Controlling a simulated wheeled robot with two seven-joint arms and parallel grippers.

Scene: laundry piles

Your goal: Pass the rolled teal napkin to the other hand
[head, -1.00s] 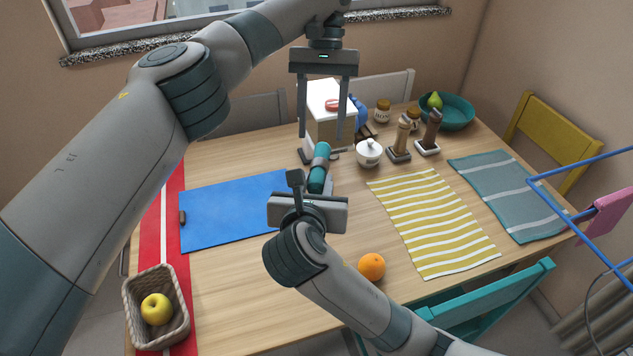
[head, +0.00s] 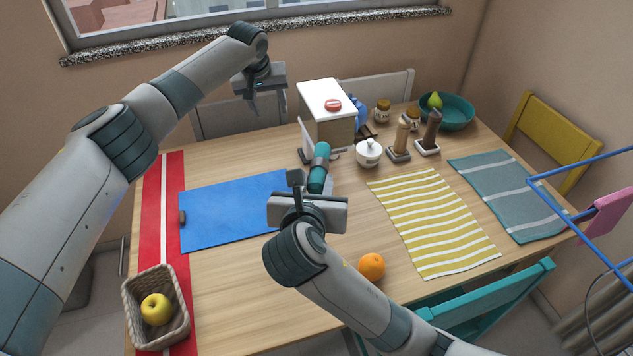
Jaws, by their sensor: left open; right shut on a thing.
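The rolled teal napkin (head: 319,167) is a short teal roll with a lighter band, held upright and slightly tilted near the middle of the table. My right gripper (head: 313,190) is shut on its lower end; the jaws partly hide that end. My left gripper (head: 256,106) is open and empty. It is up and to the left of the napkin, near the back edge of the table, clearly apart from it.
A white-topped box (head: 328,110) stands behind the napkin, with a white sugar pot (head: 368,153) and two mills (head: 400,140) to its right. A blue mat (head: 235,212) lies left, a yellow striped cloth (head: 432,222) right. An orange (head: 371,267) lies near my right arm.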

